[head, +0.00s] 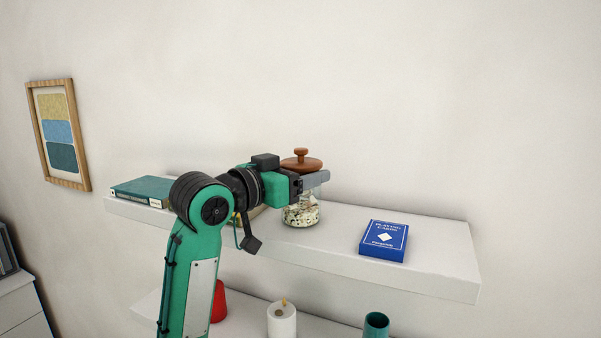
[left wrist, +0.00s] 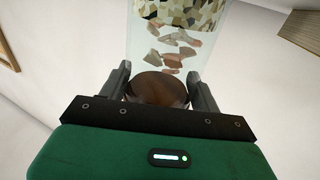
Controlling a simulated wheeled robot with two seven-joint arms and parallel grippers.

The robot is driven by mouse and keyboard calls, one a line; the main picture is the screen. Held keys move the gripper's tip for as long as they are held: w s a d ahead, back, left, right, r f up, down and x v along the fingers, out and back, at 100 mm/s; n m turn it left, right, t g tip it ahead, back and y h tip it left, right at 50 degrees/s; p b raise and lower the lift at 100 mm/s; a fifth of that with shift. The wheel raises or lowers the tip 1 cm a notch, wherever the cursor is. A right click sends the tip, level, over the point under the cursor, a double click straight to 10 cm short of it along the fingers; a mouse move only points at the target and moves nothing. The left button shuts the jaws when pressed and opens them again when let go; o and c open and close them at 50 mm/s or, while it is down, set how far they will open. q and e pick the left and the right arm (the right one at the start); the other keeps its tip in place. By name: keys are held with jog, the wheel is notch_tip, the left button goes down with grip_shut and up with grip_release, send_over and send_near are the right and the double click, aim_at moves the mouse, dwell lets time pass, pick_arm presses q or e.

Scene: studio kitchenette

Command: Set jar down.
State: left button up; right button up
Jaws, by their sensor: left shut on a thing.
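The jar (head: 301,211) is clear glass with a speckled, pebble-like filling and a brown wooden lid with a knob (head: 301,160). It is upright at the upper white shelf (head: 340,225), near its middle. Whether its base touches the shelf is hard to tell. My left gripper (head: 314,180) is shut on the jar near its top, just below the lid. In the left wrist view the jar (left wrist: 178,45) stands between the two fingers (left wrist: 165,88), with the brown lid close to the palm. My right gripper does not show.
A blue playing-cards box (head: 384,240) lies on the shelf to the right of the jar. A teal book (head: 146,190) lies at the left end. The shelf's right end is bare.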

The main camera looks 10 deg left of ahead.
pick_arm(q)
jog(key=o, duration=1.5)
jog(key=shift+f, duration=0.1)
jog(key=shift+c, duration=0.2)
jog(key=o, duration=0.3)
jog(key=shift+r, duration=0.2)
jog(key=shift+s+a+f+b, duration=0.15)
jog(key=shift+s+a+b, duration=0.05)
jog(key=shift+s+b, duration=0.1)
jog(key=b+v, duration=0.6)
jog(key=v, duration=0.5)
jog(key=shift+s+a, duration=0.1)
jog(key=shift+s, duration=0.05)
